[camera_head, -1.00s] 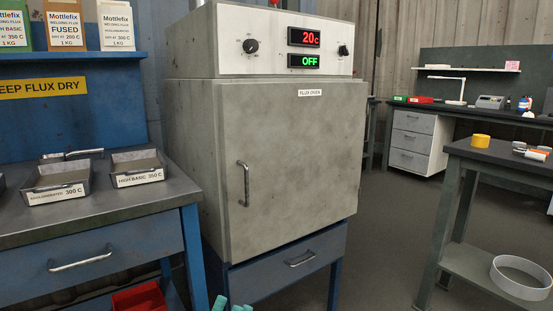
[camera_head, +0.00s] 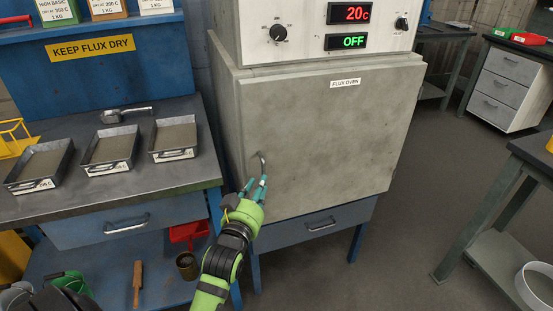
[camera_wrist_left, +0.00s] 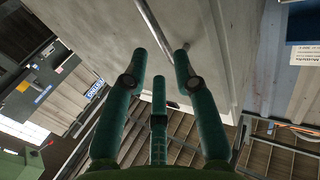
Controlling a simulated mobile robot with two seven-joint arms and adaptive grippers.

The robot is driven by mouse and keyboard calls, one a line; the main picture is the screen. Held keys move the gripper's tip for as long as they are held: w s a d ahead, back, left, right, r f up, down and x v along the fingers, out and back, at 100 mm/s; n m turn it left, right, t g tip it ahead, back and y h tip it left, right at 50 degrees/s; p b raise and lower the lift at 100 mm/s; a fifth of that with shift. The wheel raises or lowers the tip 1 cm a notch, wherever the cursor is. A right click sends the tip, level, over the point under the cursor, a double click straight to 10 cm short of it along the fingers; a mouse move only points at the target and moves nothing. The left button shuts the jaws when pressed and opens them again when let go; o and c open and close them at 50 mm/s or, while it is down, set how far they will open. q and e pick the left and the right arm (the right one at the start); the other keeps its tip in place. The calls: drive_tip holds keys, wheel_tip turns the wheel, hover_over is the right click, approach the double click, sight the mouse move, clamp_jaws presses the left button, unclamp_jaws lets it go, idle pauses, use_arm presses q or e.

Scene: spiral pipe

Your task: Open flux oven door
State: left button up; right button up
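The flux oven (camera_head: 310,130) is a grey box with its door (camera_head: 330,135) closed. Its metal handle (camera_head: 262,160) is on the door's left side, and its lower part is hidden behind my fingers. My left gripper (camera_head: 257,183), with teal fingers on a green and black arm, is in front of the door at the handle. In the left wrist view, the fingers (camera_wrist_left: 159,60) are spread open, and the handle bar (camera_wrist_left: 155,35) runs near and between their tips. I cannot tell whether they touch it. My right gripper is not in view.
A steel workbench (camera_head: 80,206) with several flux trays (camera_head: 110,150) stands left of the oven. A dark table (camera_head: 535,150) stands at the right. The floor (camera_head: 400,240) in front and to the right is clear.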

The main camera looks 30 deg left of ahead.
use_arm(q)
drive_tip(key=shift+x, duration=3.2)
clamp_jaws()
